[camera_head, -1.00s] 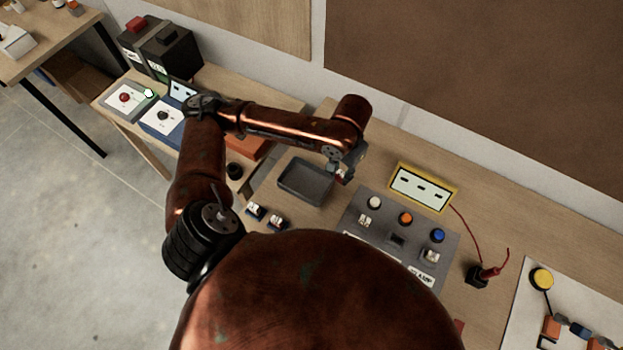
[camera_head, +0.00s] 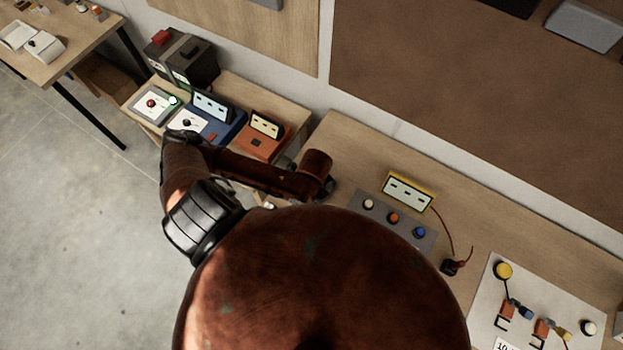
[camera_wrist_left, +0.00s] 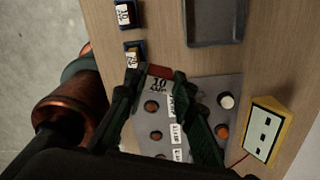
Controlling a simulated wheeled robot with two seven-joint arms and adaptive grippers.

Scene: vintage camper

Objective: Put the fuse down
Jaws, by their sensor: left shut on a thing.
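My left gripper (camera_wrist_left: 160,100) shows in the left wrist view with its dark green fingers shut on a fuse (camera_wrist_left: 155,86). The fuse has a red end and a white label reading 10 AMP. It appears over the upper left edge of the grey panel (camera_wrist_left: 203,88); its height above it cannot be told. In the head view the gripper and fuse are hidden behind my own arm. Two other fuses lie on the wooden bench, a blue one (camera_wrist_left: 124,14) and one with a yellowish label (camera_wrist_left: 133,53). My right gripper is not in view.
A grey tray (camera_wrist_left: 240,22) lies on the bench (camera_wrist_left: 162,30), with bare wood between it and the loose fuses. The panel carries white, orange and blue knobs (camera_head: 420,232). A yellow-framed meter (camera_head: 408,191) stands behind it. The bench's left edge is near the loose fuses.

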